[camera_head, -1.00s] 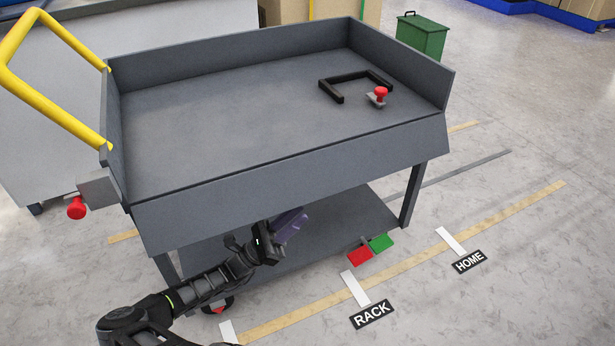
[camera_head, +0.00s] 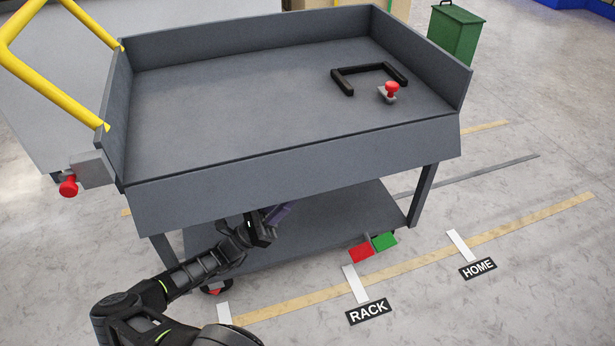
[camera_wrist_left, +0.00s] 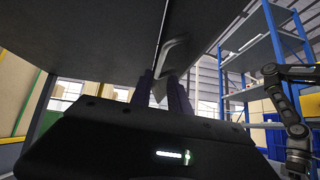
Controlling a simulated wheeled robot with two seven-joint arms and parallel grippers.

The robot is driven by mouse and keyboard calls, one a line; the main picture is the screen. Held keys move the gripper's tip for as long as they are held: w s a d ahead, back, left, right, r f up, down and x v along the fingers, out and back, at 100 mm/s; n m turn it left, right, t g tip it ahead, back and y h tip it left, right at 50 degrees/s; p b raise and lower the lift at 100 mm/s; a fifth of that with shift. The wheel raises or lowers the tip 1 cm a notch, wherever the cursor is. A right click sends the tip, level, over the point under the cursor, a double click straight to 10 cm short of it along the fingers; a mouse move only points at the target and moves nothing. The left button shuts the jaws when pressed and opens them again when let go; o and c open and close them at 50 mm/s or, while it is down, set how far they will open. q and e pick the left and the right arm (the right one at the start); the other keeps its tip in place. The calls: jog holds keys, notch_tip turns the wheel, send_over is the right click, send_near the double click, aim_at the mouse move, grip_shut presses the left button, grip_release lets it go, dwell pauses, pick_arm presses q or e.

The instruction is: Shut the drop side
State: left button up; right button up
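The drop side (camera_head: 300,165) is the long grey panel along the near edge of the cart (camera_head: 250,85). It hangs down below the deck edge, flaring slightly outward at its right end. My left gripper (camera_head: 278,213) is under the panel's lower edge, its fingertips partly hidden behind it. In the left wrist view, its two dark fingers (camera_wrist_left: 163,92) point up and stand apart, with a light grey bent piece (camera_wrist_left: 172,58) beyond and between them. A dark panel underside (camera_wrist_left: 90,40) is above. I cannot tell whether the fingers touch anything. My right gripper is not visible.
A red knob (camera_head: 69,187) sits at the cart's left end, below the yellow handle (camera_head: 62,88). Another red knob (camera_head: 391,90) and a black bracket (camera_head: 345,84) are on the deck. Red (camera_head: 361,253) and green (camera_head: 384,242) pads show by the lower shelf (camera_head: 330,225).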

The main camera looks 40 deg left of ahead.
aim_at(307, 178)
pick_arm(q)
jog(key=shift+x, duration=3.9)
jog(key=shift+c, duration=0.5)
grip_shut()
